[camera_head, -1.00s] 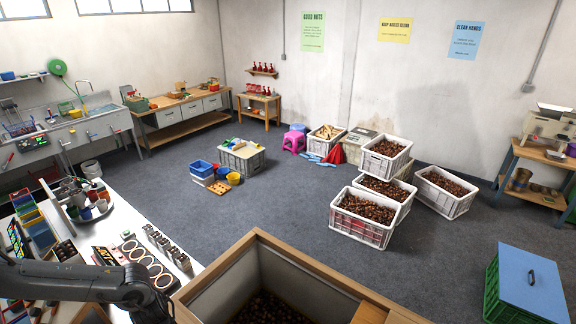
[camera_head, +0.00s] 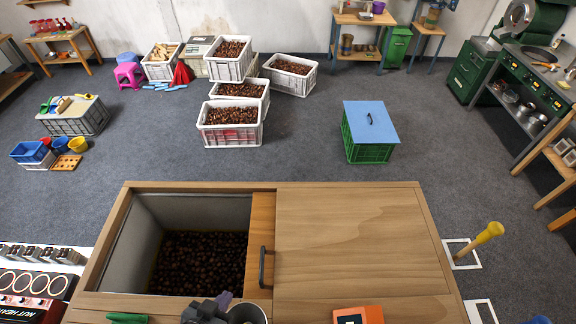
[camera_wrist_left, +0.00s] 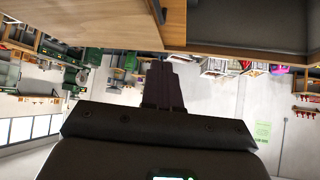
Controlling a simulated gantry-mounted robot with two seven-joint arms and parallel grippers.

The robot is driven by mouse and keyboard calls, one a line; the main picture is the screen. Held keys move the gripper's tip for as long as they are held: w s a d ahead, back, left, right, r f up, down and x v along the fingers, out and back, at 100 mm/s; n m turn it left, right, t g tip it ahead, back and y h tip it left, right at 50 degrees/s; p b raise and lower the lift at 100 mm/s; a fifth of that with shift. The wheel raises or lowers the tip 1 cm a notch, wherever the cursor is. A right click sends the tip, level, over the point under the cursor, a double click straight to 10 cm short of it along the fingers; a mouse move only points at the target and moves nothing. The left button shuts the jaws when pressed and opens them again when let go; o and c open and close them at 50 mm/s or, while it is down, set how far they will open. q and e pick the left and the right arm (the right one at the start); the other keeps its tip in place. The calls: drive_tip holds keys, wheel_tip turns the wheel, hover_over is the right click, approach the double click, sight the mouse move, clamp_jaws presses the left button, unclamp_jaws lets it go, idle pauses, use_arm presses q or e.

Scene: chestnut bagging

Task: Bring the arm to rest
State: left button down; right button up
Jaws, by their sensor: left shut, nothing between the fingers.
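My left gripper (camera_head: 222,300) shows only in part at the bottom edge of the head view, in front of the open chestnut bin. In the left wrist view its dark fingers (camera_wrist_left: 163,86) are together, with nothing between them. The room appears upside down there. My right gripper is in neither view. The wooden bin (camera_head: 118,240) has its left part open, with chestnuts (camera_head: 200,262) deep inside. A wooden lid (camera_head: 350,235) covers the right part.
A metal cup (camera_head: 248,313) stands beside the left gripper at the bottom edge. An orange device (camera_head: 358,315) sits to the right. White crates of chestnuts (camera_head: 232,136) and a green crate with a blue lid (camera_head: 370,122) stand on the floor beyond. Grey floor between is clear.

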use_arm(q)
drive_tip(key=s+a+f+n+g+y, duration=0.1)
drive_tip(key=s+a+f+g+y, duration=0.1)
drive_tip(key=s+a+g, duration=0.3)
drive_tip(key=shift+s+a+f+y, duration=0.3)
drive_tip(key=shift+s+a+y, duration=0.15)
drive_tip(key=shift+s, duration=0.65)
